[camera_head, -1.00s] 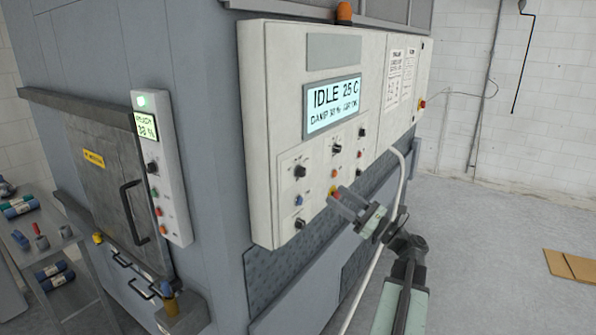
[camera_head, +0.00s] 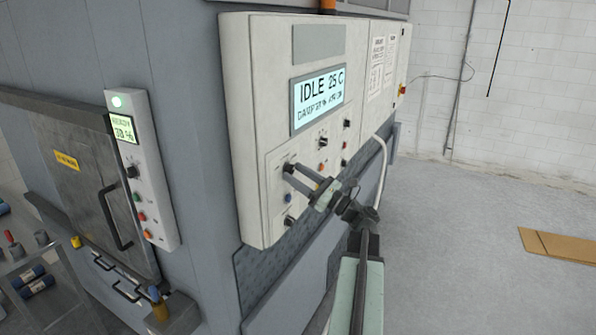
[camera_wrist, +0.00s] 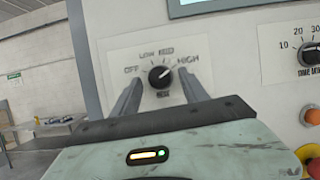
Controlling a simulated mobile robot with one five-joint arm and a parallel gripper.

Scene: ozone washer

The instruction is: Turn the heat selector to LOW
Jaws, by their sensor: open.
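The heat selector (camera_wrist: 160,76) is a round black knob on a white plate marked OFF, LOW, MED and HIGH. Its pale pointer mark appears to face up and right, toward HIGH. My gripper (camera_wrist: 160,84) is open, with one finger on each side of the knob in the wrist view and a visible gap to it. In the head view my gripper (camera_head: 288,174) is at the upper left knob of the control panel (camera_head: 250,130). The fingers partly cover that knob there, and I cannot tell how far the tips are from the panel.
A lit display (camera_head: 319,98) reads IDLE 25 C above the knobs. A timer knob (camera_wrist: 311,54), an orange button (camera_wrist: 312,116) and a red button on yellow (camera_wrist: 314,167) lie to the right in the wrist view. Open floor (camera_head: 450,220) lies to the right.

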